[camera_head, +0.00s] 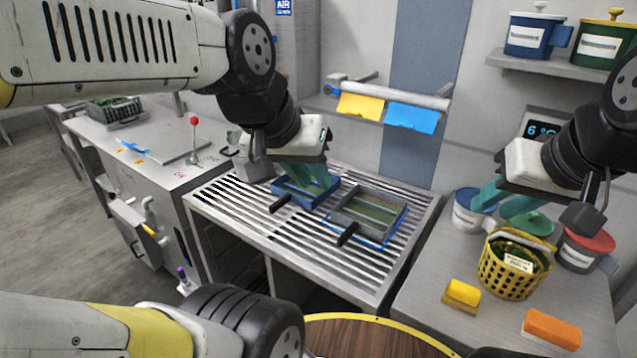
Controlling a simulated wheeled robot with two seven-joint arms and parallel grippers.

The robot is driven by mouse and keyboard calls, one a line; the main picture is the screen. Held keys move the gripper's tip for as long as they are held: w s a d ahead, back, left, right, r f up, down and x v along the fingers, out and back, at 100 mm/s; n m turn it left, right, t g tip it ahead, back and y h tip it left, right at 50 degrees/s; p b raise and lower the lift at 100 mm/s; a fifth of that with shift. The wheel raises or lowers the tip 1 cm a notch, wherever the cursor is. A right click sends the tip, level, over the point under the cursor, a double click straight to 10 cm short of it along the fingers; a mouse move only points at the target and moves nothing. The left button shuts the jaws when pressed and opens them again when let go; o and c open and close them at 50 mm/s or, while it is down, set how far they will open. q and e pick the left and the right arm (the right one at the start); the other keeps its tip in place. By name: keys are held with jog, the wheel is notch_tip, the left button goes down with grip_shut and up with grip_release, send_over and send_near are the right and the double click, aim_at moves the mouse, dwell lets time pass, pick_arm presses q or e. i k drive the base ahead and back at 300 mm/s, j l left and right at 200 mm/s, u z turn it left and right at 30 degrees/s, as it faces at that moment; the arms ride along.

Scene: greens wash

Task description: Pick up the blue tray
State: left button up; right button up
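The blue tray (291,188) lies on the slatted metal rack in the middle of the view, with a black handle at its front. My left gripper (316,184) reaches down over the tray with its teal fingers at or inside it. The fingers and hand hide part of the tray, and I cannot tell whether they grip it. My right gripper (502,209) is at the right above the side counter, with its teal fingers apart. It is near the yellow basket and the lidded pots.
A grey tray (342,222) with a black handle lies right of the blue tray, on a blue outline. The yellow basket (508,278) of greens, a yellow block (461,296) and an orange block (551,328) are on the right counter. A rail with yellow and blue cloths hangs behind.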

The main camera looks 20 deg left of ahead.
aim_at(288, 189)
jog(key=i+j, duration=0.15)
jog(key=j, duration=0.25)
jog(key=i+j+z, duration=0.15)
jog(key=j, duration=0.3)
jog(key=i+j, duration=0.15)
jog(key=j, duration=0.25)
jog(key=i+j+z, duration=0.1)
jog(key=j, duration=0.35)
